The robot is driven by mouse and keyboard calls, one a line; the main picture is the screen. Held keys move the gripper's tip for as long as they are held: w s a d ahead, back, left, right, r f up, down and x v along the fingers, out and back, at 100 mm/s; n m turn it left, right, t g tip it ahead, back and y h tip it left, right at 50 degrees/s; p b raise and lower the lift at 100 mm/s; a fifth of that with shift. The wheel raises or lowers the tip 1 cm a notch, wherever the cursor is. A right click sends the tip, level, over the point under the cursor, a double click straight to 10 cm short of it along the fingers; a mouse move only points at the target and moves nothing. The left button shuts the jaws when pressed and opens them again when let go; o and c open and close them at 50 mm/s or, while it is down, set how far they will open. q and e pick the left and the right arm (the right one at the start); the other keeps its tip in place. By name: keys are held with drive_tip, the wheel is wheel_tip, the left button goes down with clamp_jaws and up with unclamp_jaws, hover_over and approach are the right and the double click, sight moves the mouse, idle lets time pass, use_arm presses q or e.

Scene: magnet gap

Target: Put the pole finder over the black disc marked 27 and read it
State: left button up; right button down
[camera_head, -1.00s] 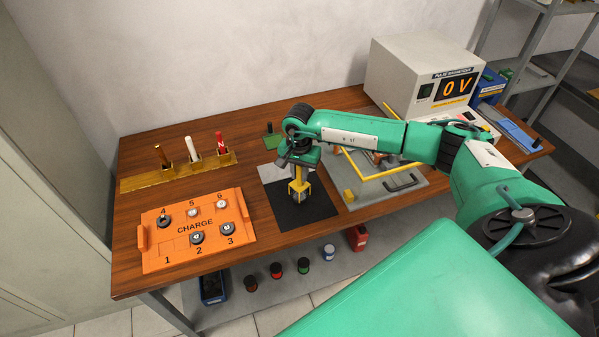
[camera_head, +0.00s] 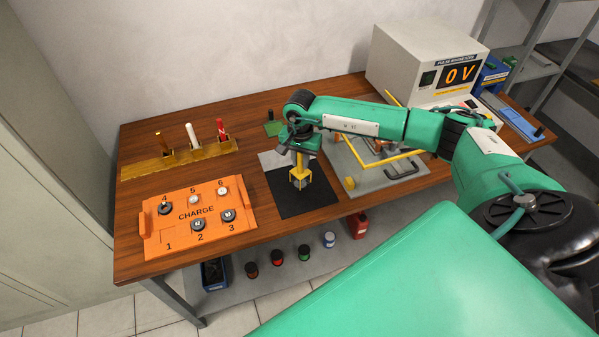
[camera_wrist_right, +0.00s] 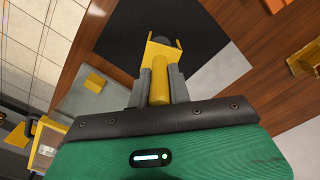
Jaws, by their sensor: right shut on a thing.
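My right gripper (camera_head: 300,143) is shut on a yellow tool (camera_head: 300,174), apparently the pole finder. It has a round handle and a forked lower end, and hangs fork down over the black mat (camera_head: 318,202). In the right wrist view the yellow handle (camera_wrist_right: 160,80) sits between the fingers. I cannot tell whether the fork touches the mat or what lies under it. My left gripper is out of view.
The pulse magnetizer (camera_head: 410,70) reads 0 V at the back right. A grey plate with a yellow frame (camera_head: 358,158) lies right of the mat.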

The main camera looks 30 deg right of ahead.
drive_tip(key=shift+r+p, duration=0.9)
drive_tip(key=shift+r, duration=2.15)
